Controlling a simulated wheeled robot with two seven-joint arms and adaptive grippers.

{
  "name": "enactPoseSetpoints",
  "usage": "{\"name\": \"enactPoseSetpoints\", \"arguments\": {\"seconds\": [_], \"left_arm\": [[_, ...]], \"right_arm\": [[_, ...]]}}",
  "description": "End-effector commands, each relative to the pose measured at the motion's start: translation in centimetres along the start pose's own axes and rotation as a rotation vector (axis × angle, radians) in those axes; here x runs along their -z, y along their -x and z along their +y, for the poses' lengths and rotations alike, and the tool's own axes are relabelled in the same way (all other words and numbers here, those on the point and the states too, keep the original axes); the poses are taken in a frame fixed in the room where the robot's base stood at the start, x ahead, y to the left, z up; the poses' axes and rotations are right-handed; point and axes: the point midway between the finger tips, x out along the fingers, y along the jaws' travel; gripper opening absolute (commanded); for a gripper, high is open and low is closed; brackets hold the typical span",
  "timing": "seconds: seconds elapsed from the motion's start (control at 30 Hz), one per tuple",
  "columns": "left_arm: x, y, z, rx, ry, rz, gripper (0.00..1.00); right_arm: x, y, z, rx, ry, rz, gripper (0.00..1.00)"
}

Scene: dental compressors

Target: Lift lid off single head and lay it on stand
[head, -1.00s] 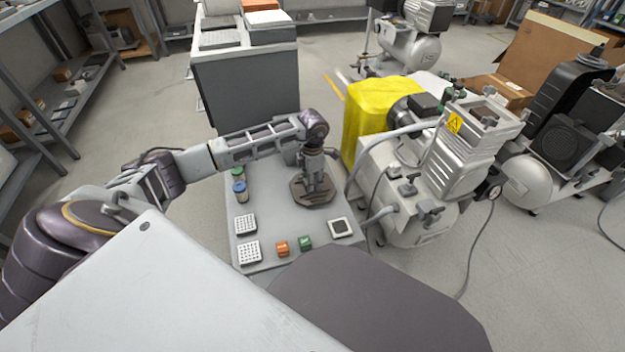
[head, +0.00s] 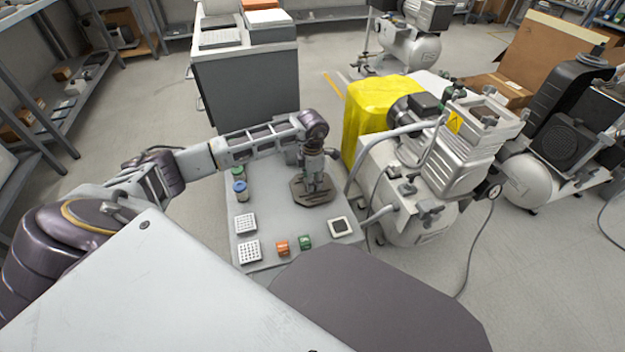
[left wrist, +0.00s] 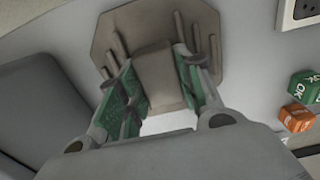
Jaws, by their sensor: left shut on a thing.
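The lid (head: 322,197) is a dark brown, roughly octagonal plate with ribs and a raised block in its middle. It is over the grey top of the stand (head: 275,215), flat side down; I cannot tell whether it touches. My left gripper (head: 314,182) points down and is shut on the lid's block. In the left wrist view the green-padded fingers (left wrist: 155,90) are on either side of that block, and the plate (left wrist: 208,30) spreads behind it. The single head (head: 470,150) is a silver finned block on the compressor to the right, with its top open. My right gripper is not in view.
The stand also holds blue- and green-capped jars (head: 239,186), two white perforated blocks (head: 247,250), an orange cube (head: 282,248), a green cube (head: 305,242) and a dark-centred square tray (head: 341,226). A yellow cover (head: 370,112) and hoses are close right of the stand.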

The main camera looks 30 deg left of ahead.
Motion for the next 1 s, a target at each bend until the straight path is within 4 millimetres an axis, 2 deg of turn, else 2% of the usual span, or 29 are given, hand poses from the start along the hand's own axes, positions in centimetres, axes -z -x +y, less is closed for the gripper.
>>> {"name": "enactPoseSetpoints", "arguments": {"seconds": [0.3, 0.33, 0.5, 0.77, 0.9, 1.0], "left_arm": [[-0.06, 0.11, 0.05, -0.001, 0.0, -0.002, 0.0], [-0.07, 0.11, 0.05, -0.001, 0.0, -0.002, 0.37], [-0.05, 0.07, 0.03, -0.001, 0.0, -0.002, 0.58], [0.05, -0.12, -0.05, 0.001, 0.0, 0.002, 0.62], [0.03, -0.1, -0.04, 0.001, 0.0, 0.001, 0.8], [0.02, -0.07, -0.03, 0.0, 0.0, 0.001, 0.82]], "right_arm": [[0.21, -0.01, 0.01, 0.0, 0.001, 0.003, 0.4], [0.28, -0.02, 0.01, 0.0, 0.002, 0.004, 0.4], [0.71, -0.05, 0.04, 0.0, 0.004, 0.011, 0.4], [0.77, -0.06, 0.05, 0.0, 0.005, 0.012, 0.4], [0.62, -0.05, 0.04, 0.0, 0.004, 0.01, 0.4], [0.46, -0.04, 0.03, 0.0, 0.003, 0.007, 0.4]]}}
